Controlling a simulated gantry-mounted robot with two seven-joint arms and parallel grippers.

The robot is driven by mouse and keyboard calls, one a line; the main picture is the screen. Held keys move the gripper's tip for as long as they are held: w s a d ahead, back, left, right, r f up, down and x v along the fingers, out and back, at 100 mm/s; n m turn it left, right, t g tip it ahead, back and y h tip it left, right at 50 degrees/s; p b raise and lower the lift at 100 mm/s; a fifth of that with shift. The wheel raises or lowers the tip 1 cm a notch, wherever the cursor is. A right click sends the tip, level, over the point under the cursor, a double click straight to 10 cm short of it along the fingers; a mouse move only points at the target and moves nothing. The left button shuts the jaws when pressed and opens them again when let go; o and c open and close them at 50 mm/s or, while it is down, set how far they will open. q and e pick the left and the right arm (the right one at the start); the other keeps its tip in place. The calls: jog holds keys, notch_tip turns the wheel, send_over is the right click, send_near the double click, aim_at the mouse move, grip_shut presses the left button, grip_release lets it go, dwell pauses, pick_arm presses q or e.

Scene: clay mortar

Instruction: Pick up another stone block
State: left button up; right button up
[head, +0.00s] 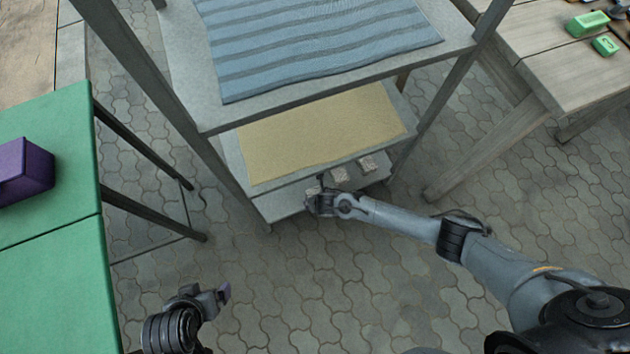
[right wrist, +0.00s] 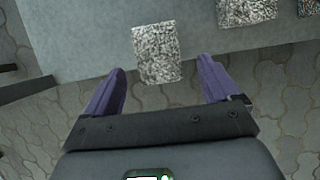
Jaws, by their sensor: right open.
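Several speckled grey stone blocks lie in a row along the front of the rack's lowest shelf. In the head view two of them show, a middle block (head: 339,174) and a right block (head: 367,164). In the right wrist view the nearest block (right wrist: 157,53) lies ahead of and between the open purple fingers of my right gripper (right wrist: 168,88), with no finger touching it. Parts of two more blocks show at the top right. In the head view my right gripper (head: 318,188) is at the lowest shelf's front edge and hides the block there. My left gripper (head: 222,292) hangs over the paving, its jaws unclear.
The rack's lowest shelf (head: 280,205) sits below a shelf with a yellow mat (head: 320,130) and a top shelf with a striped blue cloth (head: 310,45). A green table (head: 50,270) with a purple box (head: 25,170) stands left. A wooden table (head: 570,70) is at right.

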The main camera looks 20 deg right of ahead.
jog(key=shift+b+x, duration=2.7)
jog(key=shift+x, duration=0.3)
jog(key=shift+w+a+r, duration=0.1)
jog(key=shift+w+r, duration=0.05)
jog(key=shift+w, duration=0.1)
jog(key=c, duration=1.4)
